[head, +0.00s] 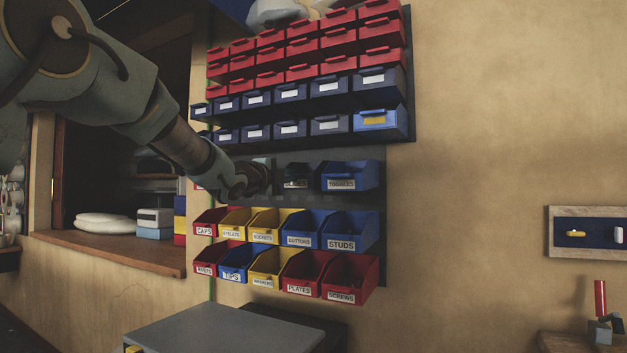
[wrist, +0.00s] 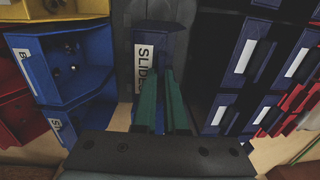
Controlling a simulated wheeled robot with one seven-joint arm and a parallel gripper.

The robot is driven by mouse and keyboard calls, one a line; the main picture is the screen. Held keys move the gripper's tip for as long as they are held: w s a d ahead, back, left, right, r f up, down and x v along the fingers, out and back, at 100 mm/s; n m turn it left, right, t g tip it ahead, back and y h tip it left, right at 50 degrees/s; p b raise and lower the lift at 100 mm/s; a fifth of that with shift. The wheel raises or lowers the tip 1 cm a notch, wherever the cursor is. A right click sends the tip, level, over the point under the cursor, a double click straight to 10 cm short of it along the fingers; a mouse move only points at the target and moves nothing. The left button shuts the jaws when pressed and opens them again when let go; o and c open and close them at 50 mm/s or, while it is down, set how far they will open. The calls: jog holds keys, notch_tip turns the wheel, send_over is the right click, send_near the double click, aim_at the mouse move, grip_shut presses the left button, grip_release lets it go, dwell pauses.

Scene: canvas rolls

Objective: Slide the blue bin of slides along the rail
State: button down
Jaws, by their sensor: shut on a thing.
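The blue bin of slides (wrist: 146,45) is in the middle of the wrist view, with a white label of which "SLIDE" can be read. The green fingers of my gripper (wrist: 160,80) are at its front, shut on the bin. In the head view my gripper (head: 268,177) comes in from the left at the middle row. A dark bin with a pale label (head: 296,175) shows just past it, probably the slides bin in shadow. The rail is not clearly visible behind the bin and gripper. The exact contact is partly hidden.
A blue bin labelled TOGGLERS (head: 346,178) stands right of my gripper in the same row. Red drawers (head: 305,47) and blue drawers (head: 330,87) are above. Open bins, such as STUDS (head: 347,232) and SCREWS (head: 346,280), fill two rows below. A grey surface (head: 225,330) is lower down.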

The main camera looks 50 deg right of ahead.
jog(key=w+a+p, duration=0.2)
jog(key=w+p, duration=0.3)
jog(key=w, duration=0.5)
jog(key=shift+a, duration=0.35)
dwell(1.0)
jog(key=shift+w+b, duration=0.1)
jog(key=shift+b, duration=0.2)
jog(key=c, duration=0.9)
grip_release()
jog(key=b+v, duration=0.3)
jog(key=v, duration=0.7)
jog(key=shift+a+b, duration=0.35)
jog(key=shift+a, duration=0.05)
